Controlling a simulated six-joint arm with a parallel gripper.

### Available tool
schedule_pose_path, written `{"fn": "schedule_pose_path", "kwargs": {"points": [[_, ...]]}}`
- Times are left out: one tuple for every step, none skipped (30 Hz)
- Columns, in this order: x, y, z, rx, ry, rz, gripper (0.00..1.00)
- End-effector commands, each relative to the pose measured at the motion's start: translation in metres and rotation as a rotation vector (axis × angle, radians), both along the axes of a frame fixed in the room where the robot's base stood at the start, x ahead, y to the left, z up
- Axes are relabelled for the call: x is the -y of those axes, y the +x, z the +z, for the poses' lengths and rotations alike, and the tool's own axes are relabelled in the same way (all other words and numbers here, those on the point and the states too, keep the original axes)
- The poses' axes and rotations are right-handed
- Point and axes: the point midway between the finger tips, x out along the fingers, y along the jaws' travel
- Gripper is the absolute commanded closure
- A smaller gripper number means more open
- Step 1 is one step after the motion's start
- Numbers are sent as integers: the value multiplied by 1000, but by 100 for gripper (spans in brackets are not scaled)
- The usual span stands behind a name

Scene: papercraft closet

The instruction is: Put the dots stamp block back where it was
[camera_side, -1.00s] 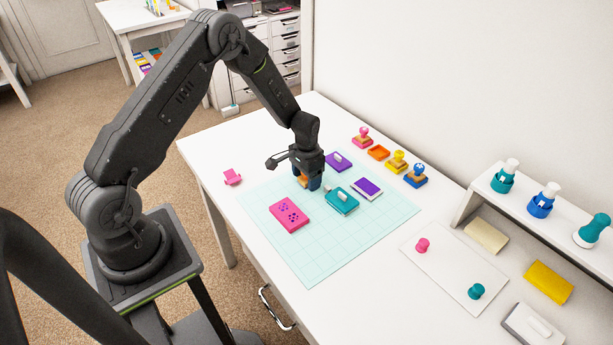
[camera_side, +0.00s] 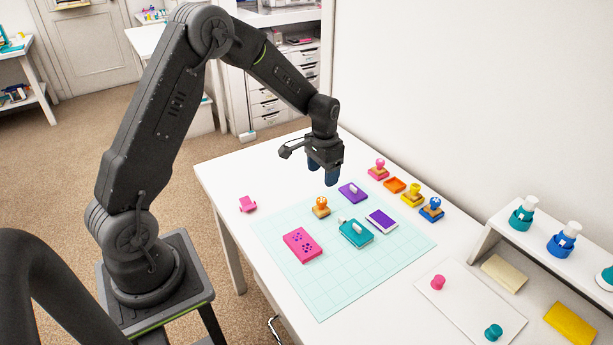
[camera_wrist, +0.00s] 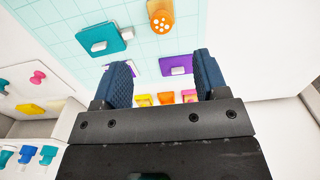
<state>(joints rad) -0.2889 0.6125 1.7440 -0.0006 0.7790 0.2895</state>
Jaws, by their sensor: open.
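The orange stamp block (camera_side: 321,207) stands upright near the far edge of the mint gridded mat. In the wrist view the stamp (camera_wrist: 162,22) shows a round orange knob with white dots, at the top beyond my fingers. My gripper (camera_side: 324,177) is open and empty, raised above and behind the stamp. Its two blue fingers (camera_wrist: 162,72) are spread with nothing between them. An empty orange tray (camera_side: 394,185) sits in the back row between the pink stamp (camera_side: 377,169) and the yellow stamp (camera_side: 412,196). A pink card (camera_side: 302,245) with purple dots lies on the mat.
A blue stamp (camera_side: 431,210) ends the row. On the mat are a teal pad (camera_side: 354,234), an open purple pad (camera_side: 382,221) and a purple lid (camera_side: 352,193) with a white handle. A shelf (camera_side: 505,225) with bottles is right.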

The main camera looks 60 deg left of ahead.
Motion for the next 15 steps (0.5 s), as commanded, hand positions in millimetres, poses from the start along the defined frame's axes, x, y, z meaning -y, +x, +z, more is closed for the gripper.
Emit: {"fn": "schedule_pose_path", "kwargs": {"points": [[4, -2, 12, 14, 4, -2, 33], [8, -4, 21, 25, 7, -3, 33], [13, -8, 34, 39, 11, -3, 33], [18, -12, 45, 53, 14, -3, 33], [23, -16, 58, 69, 17, -4, 33], [31, -24, 74, 91, 22, -5, 33], [37, -31, 87, 108, 25, -4, 33], [43, -39, 99, 125, 27, -5, 33], [51, -49, 114, 148, 30, -5, 33], [57, -58, 125, 165, 32, -5, 33], [63, -67, 134, 181, 33, -5, 33], [70, -79, 147, 204, 34, -4, 33], [75, -88, 155, 221, 35, -5, 33], [80, -98, 163, 239, 35, -5, 33], [87, -111, 172, 262, 35, -4, 33]]}}
